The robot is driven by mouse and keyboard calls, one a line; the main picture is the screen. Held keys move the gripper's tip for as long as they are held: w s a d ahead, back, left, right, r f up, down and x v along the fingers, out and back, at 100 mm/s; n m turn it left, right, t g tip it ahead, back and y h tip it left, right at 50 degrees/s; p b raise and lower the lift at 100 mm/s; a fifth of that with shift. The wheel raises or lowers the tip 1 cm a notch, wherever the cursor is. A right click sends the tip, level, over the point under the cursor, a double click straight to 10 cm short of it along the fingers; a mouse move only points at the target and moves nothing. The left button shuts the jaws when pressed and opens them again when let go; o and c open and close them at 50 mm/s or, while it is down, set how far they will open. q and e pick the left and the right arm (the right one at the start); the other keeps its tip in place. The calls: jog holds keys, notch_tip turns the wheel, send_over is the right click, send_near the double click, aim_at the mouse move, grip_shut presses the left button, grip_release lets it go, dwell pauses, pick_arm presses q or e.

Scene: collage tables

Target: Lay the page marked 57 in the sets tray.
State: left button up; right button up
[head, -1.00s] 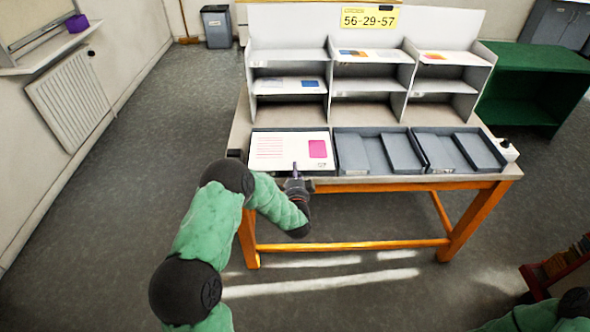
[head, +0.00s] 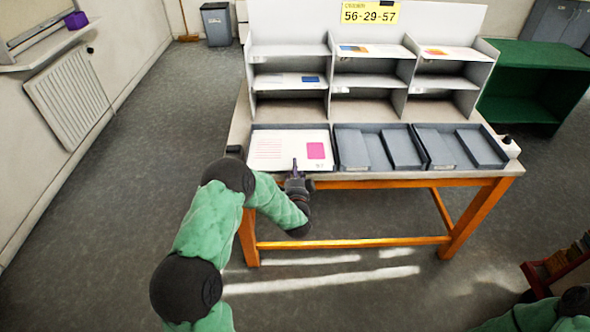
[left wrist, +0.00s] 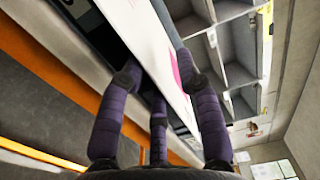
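The page marked 57 (head: 278,150) is a white sheet with pink lines of print at left and a magenta block at right; its small number is at the lower right. It lies over the leftmost grey tray (head: 333,152) at the table's front, nearly flat and covering most of it. Whether it rests fully on the tray floor is unclear. My left gripper (head: 295,166) is at the page's front edge. My right gripper is out of view.
Two more grey trays, a middle one (head: 378,129) and a right one (head: 455,128), stand empty beside it. Tray labels are unreadable. A white shelf unit (head: 333,52) behind holds several sheets. A sign (head: 370,13) reads 56-29-57. A white bottle (head: 508,148) stands at the right edge.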

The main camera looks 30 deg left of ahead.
pick_arm(q)
jog(key=v, duration=1.2)
